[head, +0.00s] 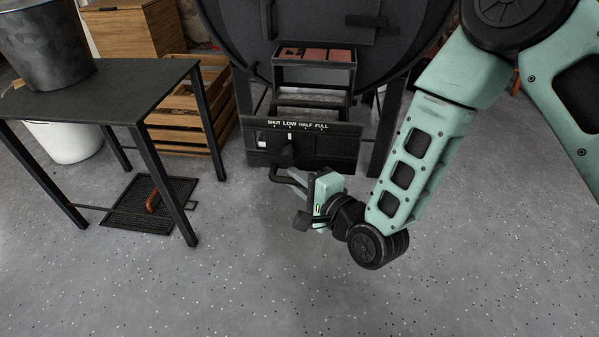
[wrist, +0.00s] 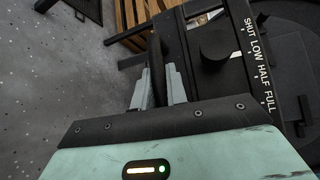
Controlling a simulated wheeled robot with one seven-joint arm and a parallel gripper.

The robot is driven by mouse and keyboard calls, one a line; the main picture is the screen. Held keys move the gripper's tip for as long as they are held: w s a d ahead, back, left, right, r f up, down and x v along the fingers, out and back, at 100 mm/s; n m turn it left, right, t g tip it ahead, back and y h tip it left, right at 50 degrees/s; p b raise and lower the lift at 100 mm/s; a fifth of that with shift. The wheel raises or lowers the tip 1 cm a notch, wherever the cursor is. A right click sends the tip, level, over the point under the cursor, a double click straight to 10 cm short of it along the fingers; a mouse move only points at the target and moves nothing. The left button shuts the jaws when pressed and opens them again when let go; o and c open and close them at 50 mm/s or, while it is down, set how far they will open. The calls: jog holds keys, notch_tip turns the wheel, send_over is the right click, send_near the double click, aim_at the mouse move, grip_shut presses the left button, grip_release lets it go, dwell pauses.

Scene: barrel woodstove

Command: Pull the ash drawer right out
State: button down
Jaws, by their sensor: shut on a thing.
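The ash drawer (head: 330,147) is low under the black barrel stove. Its dark front carries the white words SHUT LOW HALF FULL and a round knob (head: 287,153). The front stands forward of the stove body, with a grey surface showing behind its top edge; I cannot tell how far out the drawer is. A dark bar handle (head: 281,175) sticks out low on the front's left side. My gripper (head: 303,186) is shut on this handle. In the wrist view the handle (wrist: 156,65) stands between my two fingers, beside the lettered drawer front (wrist: 255,55).
A dark table (head: 100,88) with a metal bucket (head: 45,40) stands at the left. A black grate mat (head: 150,220) with a brown-handled tool lies beneath. A wooden crate (head: 190,105) is left of the stove. The speckled floor in front is clear.

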jog(key=shift+s, duration=0.25)
jog(key=c, duration=1.4)
grip_release()
jog(key=p+v, duration=1.1)
jog(key=v, duration=0.6)
jog(key=shift+p, duration=0.35)
jog(key=shift+s+d+f, duration=0.1)
jog(key=shift+s, duration=0.05)
